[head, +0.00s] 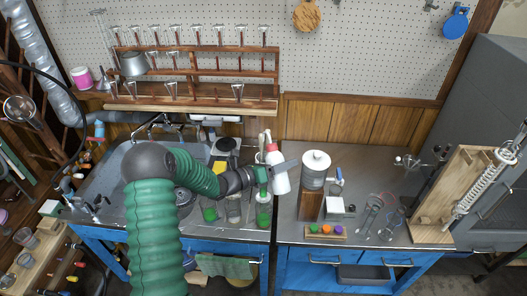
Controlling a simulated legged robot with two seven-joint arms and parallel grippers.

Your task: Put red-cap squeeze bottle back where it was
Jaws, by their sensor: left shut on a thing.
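The red-cap squeeze bottle (280,183) is white with a red top and is roughly upright in the head view. My left gripper (277,171) is shut on it, with a grey finger across its upper body. The bottle is near the gap between the left sink bench and the right bench. I cannot tell if its base touches a surface. My left arm hides part of the sink. My right gripper is not in view.
Beakers with green liquid (263,215) stand close to the bottle on the sink bench. A white-lidded canister (316,165) stands to its right. A wooden stand with a glass coil (450,200) is at far right. The right bench's back middle is clear.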

